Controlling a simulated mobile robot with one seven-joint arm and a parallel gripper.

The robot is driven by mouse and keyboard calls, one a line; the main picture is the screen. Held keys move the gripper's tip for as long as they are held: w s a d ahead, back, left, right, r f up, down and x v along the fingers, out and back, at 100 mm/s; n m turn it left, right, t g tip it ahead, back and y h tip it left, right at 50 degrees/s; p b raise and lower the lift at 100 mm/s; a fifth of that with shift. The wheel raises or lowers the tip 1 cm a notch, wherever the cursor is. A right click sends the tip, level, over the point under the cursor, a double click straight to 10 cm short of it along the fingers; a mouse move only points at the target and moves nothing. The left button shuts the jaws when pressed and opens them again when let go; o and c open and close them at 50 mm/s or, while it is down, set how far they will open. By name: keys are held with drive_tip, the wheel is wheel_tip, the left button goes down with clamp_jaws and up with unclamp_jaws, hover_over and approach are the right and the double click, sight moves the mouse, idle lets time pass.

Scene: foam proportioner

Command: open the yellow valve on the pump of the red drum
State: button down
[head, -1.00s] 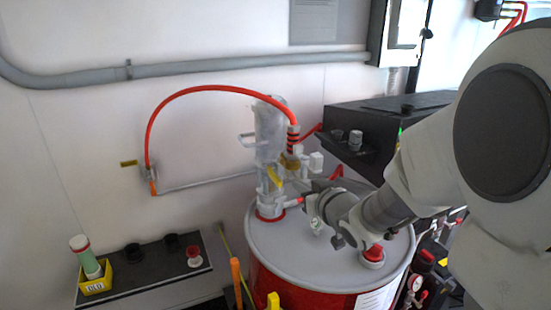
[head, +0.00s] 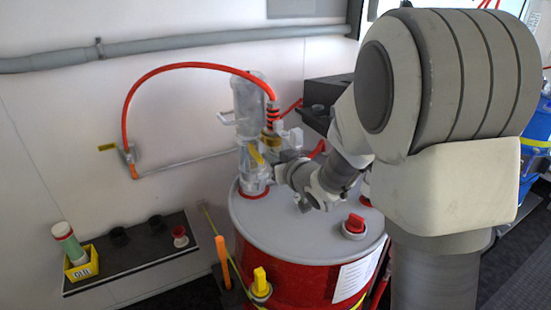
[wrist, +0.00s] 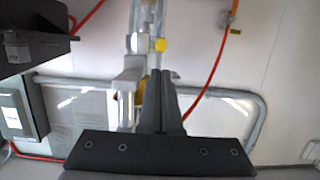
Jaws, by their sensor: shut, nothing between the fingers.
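The red drum (head: 300,283) has a grey lid with a pale, translucent pump (head: 249,105) standing at its left. The yellow valve handle (head: 256,154) sits at a slant low on the pump. My gripper (head: 280,157) is just right of the handle, beside the pump; whether it touches is unclear. In the wrist view, my gripper (wrist: 160,78) has its fingers together and empty. The pump body (wrist: 130,82) is just left of them there. A round yellow part (wrist: 161,45) shows beyond the fingertips, and another yellow patch is partly hidden behind them.
An orange hose (head: 190,67) arches from the pump to a wall fitting (head: 129,158). A black box (head: 322,95) stands behind the drum. A red cap (head: 355,224) and a yellow-topped fitting (head: 260,282) are near the drum's front. A shelf (head: 140,262) is at lower left.

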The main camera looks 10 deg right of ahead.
sight(255, 153)
drive_tip(key=x, duration=0.5)
drive_tip(key=shift+w+p, duration=0.1)
drive_tip(key=shift+p, duration=0.3)
drive_tip(key=shift+a+f+b, duration=0.1)
drive_tip(key=shift+f+b, duration=0.15)
drive_tip(key=shift+b, duration=0.25)
drive_tip(key=shift+f+t+b, duration=0.15)
drive_tip(key=shift+t+b, duration=0.15)
drive_tip(key=shift+b, duration=0.9)
